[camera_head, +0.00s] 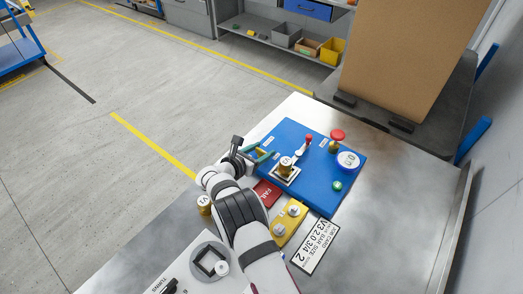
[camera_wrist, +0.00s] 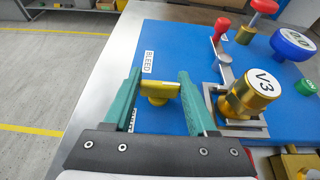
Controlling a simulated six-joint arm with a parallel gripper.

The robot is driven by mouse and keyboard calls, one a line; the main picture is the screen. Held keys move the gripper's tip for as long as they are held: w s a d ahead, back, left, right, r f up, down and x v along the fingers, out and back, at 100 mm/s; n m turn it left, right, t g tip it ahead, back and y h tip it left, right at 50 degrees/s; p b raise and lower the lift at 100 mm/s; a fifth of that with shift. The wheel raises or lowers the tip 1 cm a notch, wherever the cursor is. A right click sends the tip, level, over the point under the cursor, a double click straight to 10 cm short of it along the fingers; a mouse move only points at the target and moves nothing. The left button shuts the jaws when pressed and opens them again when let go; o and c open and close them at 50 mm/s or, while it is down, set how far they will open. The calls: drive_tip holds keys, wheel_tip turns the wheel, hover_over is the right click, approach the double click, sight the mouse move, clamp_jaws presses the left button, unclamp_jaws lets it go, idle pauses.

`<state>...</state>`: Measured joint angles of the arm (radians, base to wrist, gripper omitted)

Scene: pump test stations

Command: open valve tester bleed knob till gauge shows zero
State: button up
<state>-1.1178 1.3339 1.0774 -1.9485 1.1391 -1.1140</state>
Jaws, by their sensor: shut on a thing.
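The valve tester is a blue panel (camera_head: 318,185) on the metal bench. Its yellow bleed knob (camera_wrist: 158,91) sits beside the BLEED label (camera_wrist: 148,62) in the wrist view. My gripper (camera_wrist: 158,78) has its green fingers on either side of the knob and is shut on it. In the head view my gripper (camera_head: 262,155) is at the panel's left edge, and the knob is hard to make out there. The round gauge (camera_head: 348,160) has a white face and blue rim; it also shows in the wrist view (camera_wrist: 294,42), slanted, and I cannot read it surely.
A brass V3 valve (camera_wrist: 256,90) stands in a clamp right of my gripper, near a red-tipped lever (camera_head: 308,140), a red knob (camera_head: 337,135) and a green button (camera_head: 337,185). A red FAIL plate (camera_head: 267,193) and yellow block (camera_head: 289,222) lie in front.

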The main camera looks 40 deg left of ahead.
drive_tip(key=o, duration=1.4)
drive_tip(key=shift+c, duration=0.2)
drive_tip(key=shift+s, duration=0.1)
drive_tip(key=v, duration=1.5)
drive_tip(key=shift+s+r, duration=0.25)
